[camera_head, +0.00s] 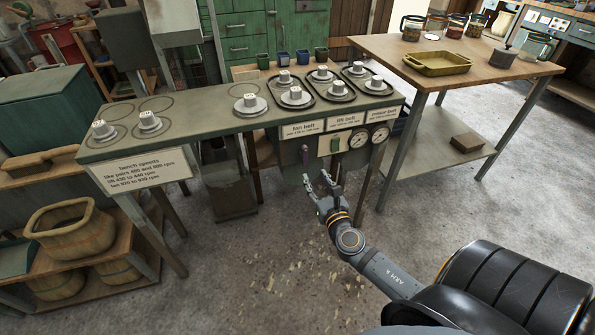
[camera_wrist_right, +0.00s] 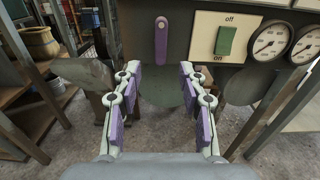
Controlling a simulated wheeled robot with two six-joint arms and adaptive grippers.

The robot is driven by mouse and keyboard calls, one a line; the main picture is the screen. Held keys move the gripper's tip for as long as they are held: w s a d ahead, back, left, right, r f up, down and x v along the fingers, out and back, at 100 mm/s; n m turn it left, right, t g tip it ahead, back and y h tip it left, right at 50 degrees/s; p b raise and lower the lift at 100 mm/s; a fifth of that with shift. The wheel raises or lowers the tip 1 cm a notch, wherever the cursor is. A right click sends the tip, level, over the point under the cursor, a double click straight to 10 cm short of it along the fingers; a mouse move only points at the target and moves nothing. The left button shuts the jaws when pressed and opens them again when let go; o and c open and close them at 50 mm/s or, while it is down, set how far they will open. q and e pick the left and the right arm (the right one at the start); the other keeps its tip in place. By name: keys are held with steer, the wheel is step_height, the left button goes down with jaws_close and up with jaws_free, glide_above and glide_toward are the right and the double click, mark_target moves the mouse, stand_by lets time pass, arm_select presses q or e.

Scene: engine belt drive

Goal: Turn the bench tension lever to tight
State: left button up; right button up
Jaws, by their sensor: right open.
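The tension lever is a purple bar (camera_wrist_right: 161,40) on the dark front panel of the bench, standing upright in the right wrist view. It shows small in the head view (camera_head: 306,168), left of the green switch. My right gripper (camera_head: 318,182) is in front of the panel, a little below the lever. In the right wrist view its purple-padded fingers (camera_wrist_right: 160,85) are spread apart with nothing between them. The lever is ahead of and above the fingertips, and a gap seems to lie between them. My left gripper is not in view.
A green on/off switch (camera_wrist_right: 225,41) and pressure-style gauges (camera_wrist_right: 269,40) sit right of the lever. The bench top (camera_head: 205,113) carries several grey pulleys or weights on discs. A wooden table (camera_head: 475,60) stands to the right. The floor before the bench is open.

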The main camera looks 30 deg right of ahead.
mark_target(306, 158)
steer(key=x, duration=1)
steer(key=shift+w+d, duration=0.2)
jaws_close()
